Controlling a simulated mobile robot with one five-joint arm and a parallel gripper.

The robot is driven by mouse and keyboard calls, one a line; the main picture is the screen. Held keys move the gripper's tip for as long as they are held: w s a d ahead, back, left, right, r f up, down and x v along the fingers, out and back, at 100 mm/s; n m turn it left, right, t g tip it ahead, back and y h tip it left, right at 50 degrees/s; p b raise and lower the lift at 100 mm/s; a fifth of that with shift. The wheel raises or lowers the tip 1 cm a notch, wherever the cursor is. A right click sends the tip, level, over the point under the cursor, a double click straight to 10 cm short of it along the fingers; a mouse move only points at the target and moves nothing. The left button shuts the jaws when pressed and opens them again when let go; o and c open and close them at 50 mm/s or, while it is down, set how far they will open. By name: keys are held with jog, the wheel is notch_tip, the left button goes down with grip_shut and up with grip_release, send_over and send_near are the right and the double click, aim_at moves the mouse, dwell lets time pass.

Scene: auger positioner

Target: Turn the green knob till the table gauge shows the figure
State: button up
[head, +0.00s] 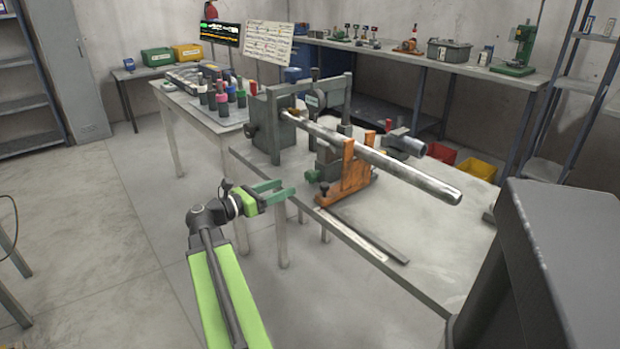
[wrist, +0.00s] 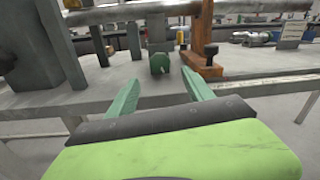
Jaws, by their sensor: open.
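The green knob (wrist: 160,63) sits under the machine at the table's near side, straight ahead between my fingers in the wrist view. It shows small in the head view (head: 311,177), just beyond my fingertips. My gripper (head: 289,187) is open and empty, at about the table's near edge, with its two green fingers pointing at the knob. In the wrist view my gripper (wrist: 161,78) has a clear gap between its fingertips, and the knob is apart from them.
A long metal shaft (head: 385,168) runs above the table, resting on an orange bracket (head: 350,180). A black knob (wrist: 211,49) stands on the bracket's side, right of the green knob. A flat bar (head: 375,240) lies near the table edge (head: 420,285). A grey upright (wrist: 62,43) stands at left.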

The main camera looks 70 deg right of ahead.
aim_at(307, 178)
jog(key=x, duration=1.1)
grip_shut()
